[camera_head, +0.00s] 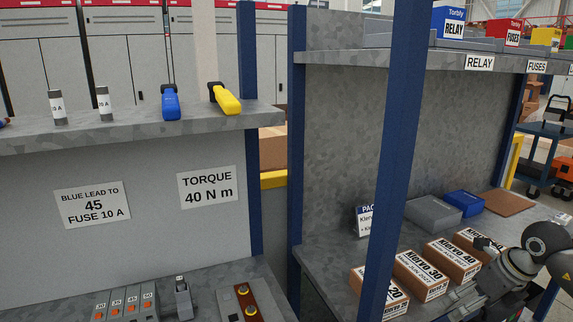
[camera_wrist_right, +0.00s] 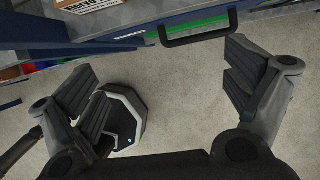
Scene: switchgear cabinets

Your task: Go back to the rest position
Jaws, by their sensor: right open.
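My right gripper (camera_head: 484,278) is at the lower right of the head view, in front of the row of brown Klervo boxes (camera_head: 421,276) on the right shelf unit. In the right wrist view the same gripper (camera_wrist_right: 163,88) has its two fingers wide apart. Nothing is between them but the view of the grey floor (camera_wrist_right: 185,110) below. My left gripper is not in view.
The left upper shelf (camera_head: 130,127) holds fuses, a blue tool and a yellow tool. In the wrist view a black handle (camera_wrist_right: 194,38) and shelf edge lie close beyond the fingers.

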